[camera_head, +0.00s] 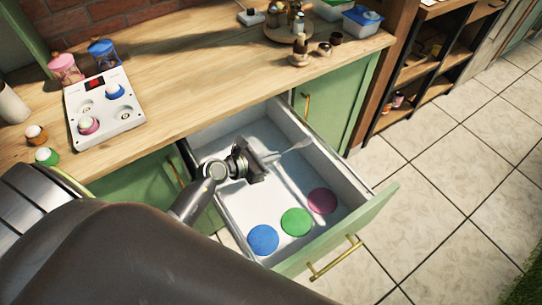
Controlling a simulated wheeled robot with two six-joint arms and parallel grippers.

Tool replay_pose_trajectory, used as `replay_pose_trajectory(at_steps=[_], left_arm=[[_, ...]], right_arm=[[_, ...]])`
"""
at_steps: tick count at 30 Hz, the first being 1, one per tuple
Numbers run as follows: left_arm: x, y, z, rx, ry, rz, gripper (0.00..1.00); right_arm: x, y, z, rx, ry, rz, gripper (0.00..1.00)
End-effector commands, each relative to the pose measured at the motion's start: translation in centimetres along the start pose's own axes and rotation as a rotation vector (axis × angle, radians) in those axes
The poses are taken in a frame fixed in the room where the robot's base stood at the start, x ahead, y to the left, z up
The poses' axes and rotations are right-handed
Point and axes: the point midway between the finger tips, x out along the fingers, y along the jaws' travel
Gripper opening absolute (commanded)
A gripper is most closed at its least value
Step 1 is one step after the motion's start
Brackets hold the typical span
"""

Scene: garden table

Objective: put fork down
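A grey fork (293,148) is inside the open drawer (362,219), near its back right side, with its head toward the right wall. My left gripper (264,163) is over the drawer, at the handle end of the fork. The handle meets or passes behind the dark gripper. The fingertips are too small and hidden to show whether they grip the handle. I cannot tell whether the fork rests on the drawer floor. My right gripper is not in view.
Blue (263,240), green (297,222) and magenta (322,201) discs lie along the drawer's front. The wooden counter (195,85) above holds a white device (104,106), jars and a round tray with bottles. The drawer floor left of the discs is partly hidden by my arm.

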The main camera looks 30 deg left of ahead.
Motion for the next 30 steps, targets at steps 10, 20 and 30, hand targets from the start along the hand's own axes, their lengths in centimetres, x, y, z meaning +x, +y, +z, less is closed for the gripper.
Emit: replay_pose_trajectory(at_steps=[10, 20, 30], left_arm=[[0.1, 0.0, -0.2, 0.000, 0.000, 0.000, 0.25], [-0.6, 0.1, 0.0, 0.001, 0.002, 0.001, 0.25], [-7.4, 0.0, -0.1, 0.005, 0.004, 0.000, 0.25]], right_arm=[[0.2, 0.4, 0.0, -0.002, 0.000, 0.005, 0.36], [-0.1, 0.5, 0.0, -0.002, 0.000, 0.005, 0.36], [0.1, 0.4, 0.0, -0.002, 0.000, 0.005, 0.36]])
